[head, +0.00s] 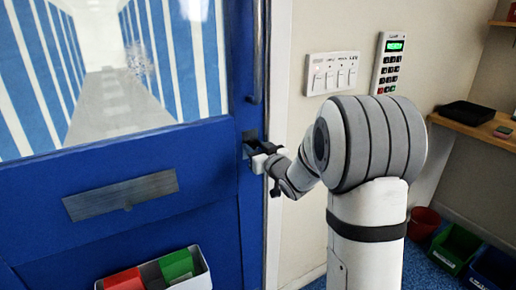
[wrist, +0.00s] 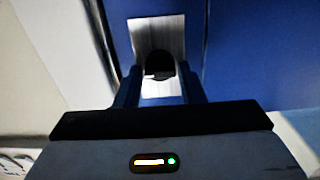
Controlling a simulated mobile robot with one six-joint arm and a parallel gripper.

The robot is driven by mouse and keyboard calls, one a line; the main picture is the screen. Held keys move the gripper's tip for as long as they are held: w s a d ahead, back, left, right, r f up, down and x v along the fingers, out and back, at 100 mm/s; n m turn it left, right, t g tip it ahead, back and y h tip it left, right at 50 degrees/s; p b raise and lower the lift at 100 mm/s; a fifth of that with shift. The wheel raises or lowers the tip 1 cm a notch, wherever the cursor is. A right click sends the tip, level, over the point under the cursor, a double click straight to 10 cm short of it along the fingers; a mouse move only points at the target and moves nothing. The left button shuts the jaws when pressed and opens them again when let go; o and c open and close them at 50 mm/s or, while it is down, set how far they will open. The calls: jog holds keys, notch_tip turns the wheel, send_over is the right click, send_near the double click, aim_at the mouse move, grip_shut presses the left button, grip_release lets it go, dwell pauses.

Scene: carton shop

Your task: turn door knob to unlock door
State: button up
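A blue door (head: 130,220) with a striped window fills the left of the head view and is closed against its frame. In the wrist view the dark round knob (wrist: 160,66) sits on a silver plate (wrist: 158,32) on the blue door (wrist: 245,60). My gripper (head: 252,146) is at the door's right edge, at the knob, and hides most of it in the head view. In the wrist view my gripper's two fingers (wrist: 161,84) stand apart, one on each side of the knob, with bits of plate showing between them. No firm grip shows.
A light-switch panel (head: 332,73) and a keypad (head: 389,63) with a green display are on the wall to the right. A vertical bar handle (head: 258,50) is above my gripper. A wall pocket (head: 160,273) hangs low on the door. Bins (head: 455,245) stand at the right.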

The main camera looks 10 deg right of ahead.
jog(key=c, duration=0.6)
jog(key=shift+f+n+b, duration=0.15)
jog(key=shift+n+b, duration=0.15)
jog(key=shift+b, duration=0.25)
jog(key=n+b, duration=0.2)
jog(key=b, duration=0.2)
jog(key=shift+f+n, duration=0.15)
jog(key=shift+n, duration=0.25)
jog(key=n+b, duration=0.4)
jog(key=b, duration=0.2)
jog(key=shift+a, duration=0.1)
jog(key=n+b, duration=0.6)
jog(key=shift+s+n, duration=0.1)
jog(key=shift+n, duration=0.3)
jog(key=n+b, duration=0.2)
jog(key=n, duration=0.1)
jog(key=shift+r+b, duration=0.2)
jog(key=shift+b, duration=0.1)
jog(key=shift+n, duration=0.3)
jog(key=shift+r, duration=0.2)
